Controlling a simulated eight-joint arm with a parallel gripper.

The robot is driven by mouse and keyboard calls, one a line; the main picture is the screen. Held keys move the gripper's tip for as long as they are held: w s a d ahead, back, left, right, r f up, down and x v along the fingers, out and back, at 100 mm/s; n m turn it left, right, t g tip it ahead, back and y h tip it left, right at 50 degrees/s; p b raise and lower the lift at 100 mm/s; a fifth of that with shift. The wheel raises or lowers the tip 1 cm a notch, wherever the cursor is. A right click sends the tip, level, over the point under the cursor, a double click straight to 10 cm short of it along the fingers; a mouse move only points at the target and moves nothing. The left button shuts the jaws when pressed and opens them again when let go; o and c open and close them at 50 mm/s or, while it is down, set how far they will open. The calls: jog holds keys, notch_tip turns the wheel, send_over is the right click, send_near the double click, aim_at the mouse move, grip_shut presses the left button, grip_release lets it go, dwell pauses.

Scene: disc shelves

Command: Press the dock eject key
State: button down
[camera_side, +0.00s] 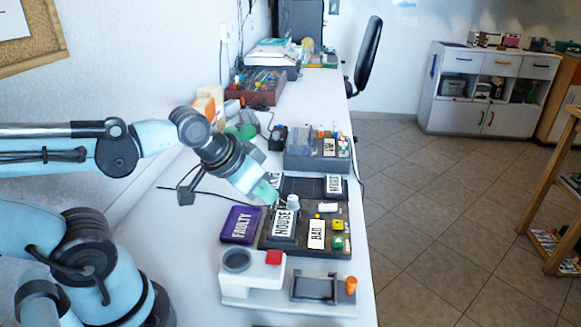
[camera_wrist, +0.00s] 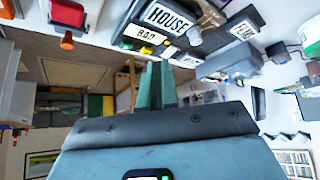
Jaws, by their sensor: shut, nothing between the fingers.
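No key in view is readably marked as the dock eject key. A white device (camera_side: 290,290) at the front in the side view has a red square key (camera_side: 275,257) on top, a round grey part at left and an orange knob (camera_side: 351,285) at right. An orange-red knob (camera_wrist: 67,41) also shows at the upper left of the wrist view. My gripper (camera_side: 269,192) is shut and empty, pointing down over the dark tray's back left part, behind the white device and apart from the red key. Its fingers (camera_wrist: 155,85) are together in the wrist view.
A dark tray (camera_side: 270,242) holds a HOUSE-labelled block (camera_side: 284,227), a BAD label (camera_side: 316,235) and small coloured keys. A purple FAULTY block (camera_side: 241,224) lies left of it. A grey box (camera_side: 318,160) stands behind.

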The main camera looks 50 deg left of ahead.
jog(key=n+t, duration=0.2)
jog(key=n, duration=0.6)
send_over(334, 224)
jog(key=shift+f, duration=0.2)
jog(key=shift+h, duration=0.3)
jog(key=shift+f, duration=4.4)
jog(key=shift+f, duration=0.1)
jog(key=shift+f, duration=0.35)
